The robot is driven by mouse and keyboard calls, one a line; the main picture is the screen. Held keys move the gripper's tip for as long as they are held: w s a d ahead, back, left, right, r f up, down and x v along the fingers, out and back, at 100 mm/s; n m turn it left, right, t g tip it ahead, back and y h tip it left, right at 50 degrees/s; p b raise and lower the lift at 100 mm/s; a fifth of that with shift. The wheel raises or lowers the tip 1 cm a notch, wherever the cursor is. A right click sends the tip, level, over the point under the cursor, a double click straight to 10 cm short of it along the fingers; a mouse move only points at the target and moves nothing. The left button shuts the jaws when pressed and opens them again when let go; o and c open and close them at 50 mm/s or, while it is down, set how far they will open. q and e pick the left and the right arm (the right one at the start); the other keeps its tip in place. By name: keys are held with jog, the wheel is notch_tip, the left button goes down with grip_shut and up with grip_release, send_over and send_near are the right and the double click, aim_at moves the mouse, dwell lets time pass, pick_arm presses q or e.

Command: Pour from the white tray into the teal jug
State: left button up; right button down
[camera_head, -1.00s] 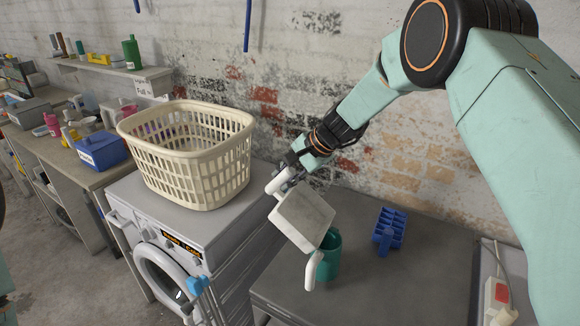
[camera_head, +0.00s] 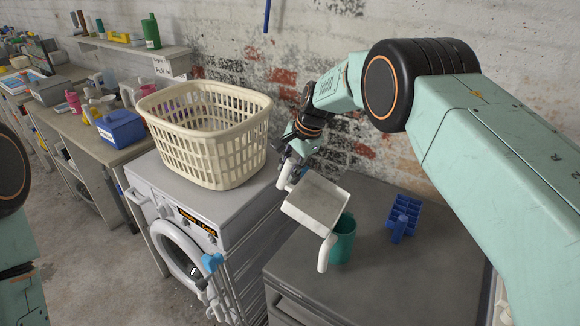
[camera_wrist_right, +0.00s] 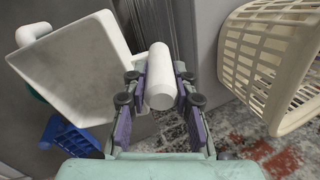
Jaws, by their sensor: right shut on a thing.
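The white tray (camera_head: 316,197) is held up over the grey cabinet, its near lower edge beside and partly over the teal jug (camera_head: 344,245). My right gripper (camera_head: 292,160) is shut on one white handle of the tray; this grip shows in the right wrist view (camera_wrist_right: 158,98). The tray's other white handle (camera_head: 326,254) hangs in front of the jug. The visible inside of the tray (camera_wrist_right: 75,70) looks bare. The jug stands upright; the tray hides part of its mouth, and its contents cannot be seen. My left gripper is out of view.
A blue compartmented holder (camera_head: 404,216) stands right of the jug on the cabinet top (camera_head: 395,270). A cream laundry basket (camera_head: 208,140) sits on the washing machine (camera_head: 190,215) at left, close to my right gripper. A brick wall stands behind.

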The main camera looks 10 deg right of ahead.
aim_at(290, 159)
jog(key=shift+s+d+f, duration=0.1)
jog(key=shift+s+f, duration=0.15)
jog(key=shift+f, duration=0.05)
jog(key=shift+r, duration=0.4)
jog(key=shift+w+d+r+p, duration=0.1)
jog(key=shift+r+p, duration=0.1)
jog(key=shift+r, duration=0.3)
jog(key=shift+w+d+r+p, duration=0.1)
jog(key=shift+r+p, duration=0.1)
jog(key=shift+r, duration=0.25)
jog(key=shift+a+r, duration=0.2)
jog(key=shift+r, duration=1.15)
jog(key=shift+f, duration=0.1)
